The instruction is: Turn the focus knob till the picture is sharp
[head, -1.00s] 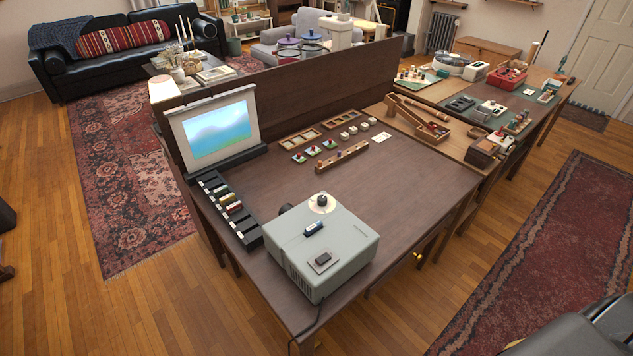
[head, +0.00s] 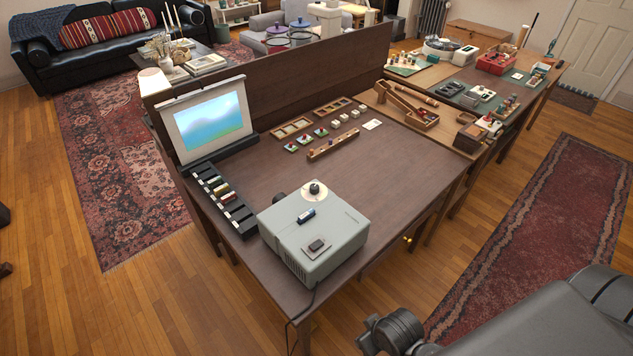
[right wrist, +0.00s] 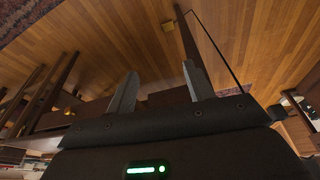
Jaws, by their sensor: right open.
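A grey projector (head: 335,236) stands on the near part of the dark table. A small screen (head: 208,124) at the table's far left shows a blurred blue-and-green picture. My right gripper (right wrist: 160,90) is open and empty in the right wrist view, with floor and table legs behind it. In the head view my right arm is at the bottom right, clear of the projector, and its fingers do not show. My left gripper is out of view.
A black slide rack (head: 237,215) stands left of the projector. Wooden frames (head: 291,128), small blocks and a wooden strip (head: 334,146) lie further back. A tall wooden panel (head: 290,75) bounds the table's back. The tabletop right of the projector is clear.

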